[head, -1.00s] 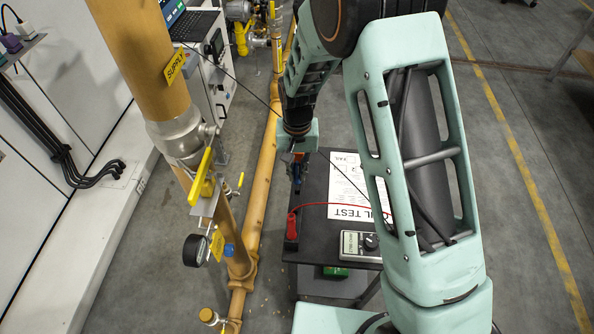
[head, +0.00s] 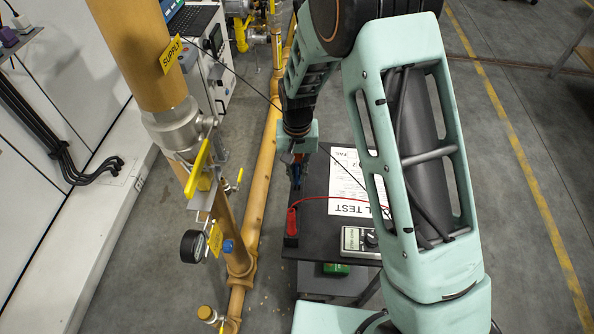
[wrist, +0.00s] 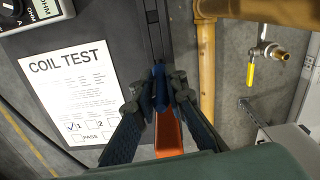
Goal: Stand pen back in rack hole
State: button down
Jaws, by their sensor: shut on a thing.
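My gripper (head: 297,172) hangs over the left side of the black table in the head view, partly hidden by its own housing. In the wrist view its two dark blue fingers (wrist: 160,100) are closed in on a narrow blue piece (wrist: 159,78), which I take to be the pen. An orange piece (wrist: 169,135) shows between the fingers, nearer the camera; I cannot tell whether it belongs to the pen. A dark slotted strip (wrist: 153,30), seemingly the rack, lies beyond the fingertips along the table edge. Its holes are not clear. The pen's lower end is hidden.
A red probe (head: 291,222) stands at the table's left edge, with a red lead to the meter (head: 358,241). The coil test sheet (wrist: 72,95) lies on the table (head: 312,246). A yellow pipe (head: 262,165) runs along the floor left of the table.

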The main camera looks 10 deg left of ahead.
jog(key=shift+f+b, duration=1)
jog(key=shift+f, duration=0.45)
jog(key=c, duration=1.9)
grip_release()
jog(key=shift+r, duration=0.1)
